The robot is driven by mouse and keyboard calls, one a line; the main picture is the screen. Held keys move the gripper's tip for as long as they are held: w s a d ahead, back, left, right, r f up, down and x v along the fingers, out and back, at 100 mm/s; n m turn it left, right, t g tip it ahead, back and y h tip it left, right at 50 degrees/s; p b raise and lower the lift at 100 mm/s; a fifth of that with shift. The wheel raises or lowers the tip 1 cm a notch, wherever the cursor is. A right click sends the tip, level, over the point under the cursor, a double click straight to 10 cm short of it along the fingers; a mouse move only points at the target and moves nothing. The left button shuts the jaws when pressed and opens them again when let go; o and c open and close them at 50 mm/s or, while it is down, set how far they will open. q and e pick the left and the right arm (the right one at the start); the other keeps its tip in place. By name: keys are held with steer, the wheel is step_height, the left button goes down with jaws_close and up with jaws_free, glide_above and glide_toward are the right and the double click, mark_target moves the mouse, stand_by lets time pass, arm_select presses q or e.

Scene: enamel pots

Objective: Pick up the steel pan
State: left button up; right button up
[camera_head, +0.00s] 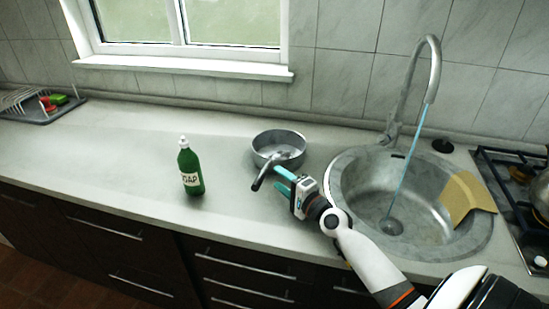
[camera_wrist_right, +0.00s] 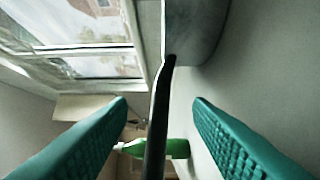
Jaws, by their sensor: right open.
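The steel pan (camera_head: 283,139) is a round grey pan standing on the counter left of the sink. Its dark handle (camera_head: 261,179) points toward the front left. My right gripper (camera_head: 282,180) is open at the handle, with teal fingers. In the right wrist view the handle (camera_wrist_right: 157,125) runs between the two spread fingers, with a gap on both sides. The pan's body (camera_wrist_right: 197,30) shows at the top of that view, partly cut off. My left gripper is in neither view.
A green soap bottle (camera_head: 190,170) stands upright left of the pan. A dish rack (camera_head: 40,108) sits far left.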

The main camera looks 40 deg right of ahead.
mark_target(273, 161)
steer(key=w, duration=0.3)
steer(key=shift+w+a+f, duration=0.1)
steer(key=shift+w+a, duration=0.05)
steer(key=shift+w, duration=0.8)
steer(key=w, duration=0.3)
steer(key=shift+w, duration=0.65)
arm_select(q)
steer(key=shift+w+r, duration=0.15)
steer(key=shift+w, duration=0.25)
arm_select(e)
steer(key=shift+a, duration=0.1)
